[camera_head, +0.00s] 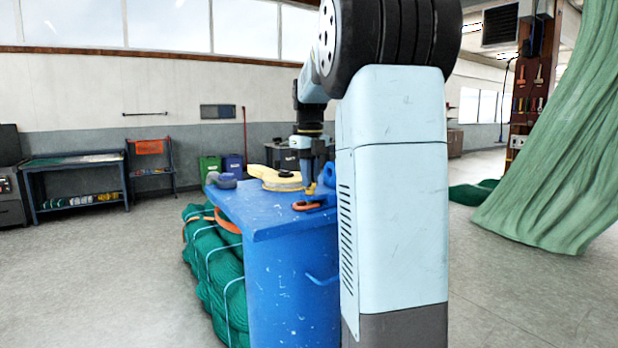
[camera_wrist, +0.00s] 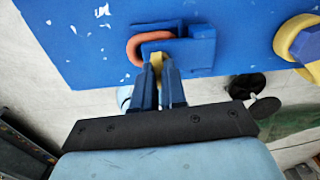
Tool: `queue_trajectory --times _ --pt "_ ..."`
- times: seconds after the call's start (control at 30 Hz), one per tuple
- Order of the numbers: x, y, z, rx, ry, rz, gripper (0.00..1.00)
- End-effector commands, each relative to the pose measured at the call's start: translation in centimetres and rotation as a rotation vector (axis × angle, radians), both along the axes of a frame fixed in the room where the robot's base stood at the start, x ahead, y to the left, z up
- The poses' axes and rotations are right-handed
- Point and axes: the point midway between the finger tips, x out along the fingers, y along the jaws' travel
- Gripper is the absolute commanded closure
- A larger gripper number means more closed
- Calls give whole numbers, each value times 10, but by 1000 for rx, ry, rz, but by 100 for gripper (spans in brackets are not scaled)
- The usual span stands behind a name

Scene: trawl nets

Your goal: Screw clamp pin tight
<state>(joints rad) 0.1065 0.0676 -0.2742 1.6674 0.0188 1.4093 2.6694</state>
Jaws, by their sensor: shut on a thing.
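In the wrist view, my gripper (camera_wrist: 157,66) is shut on a small yellow piece, which looks like the clamp pin (camera_wrist: 153,49). The pin is at the blue clamp (camera_wrist: 195,52) on the blue worktop (camera_wrist: 75,45). An orange-red ring (camera_wrist: 139,45) loops beside the pin and goes partly under it. How deep the pin sits is hidden by the fingers. In the head view, my gripper (camera_head: 309,178) points down at the worktop's right side, with the yellow pin (camera_head: 311,189) just below it. The orange ring (camera_head: 303,206) lies in front, and my arm hides part of the clamp.
A yellow coil (camera_head: 279,181) and a grey-purple item (camera_head: 221,181) lie on the blue worktop (camera_head: 258,215). Bound green netting (camera_head: 212,262) is stacked against its left side. A large green net (camera_head: 553,160) hangs at right. The floor at left is clear.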

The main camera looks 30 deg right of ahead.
Motion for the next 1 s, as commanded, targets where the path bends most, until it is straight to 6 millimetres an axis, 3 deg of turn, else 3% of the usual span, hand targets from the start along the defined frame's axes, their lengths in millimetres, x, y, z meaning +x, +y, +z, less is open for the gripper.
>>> queue_trajectory --times 0.7,0.73,1.0 --pt "1 0 2 -1 -7 -71 100" --pt "1 0 2 -1 -6 -71 86" --pt "0 0 1 -1 -3 -70 63"
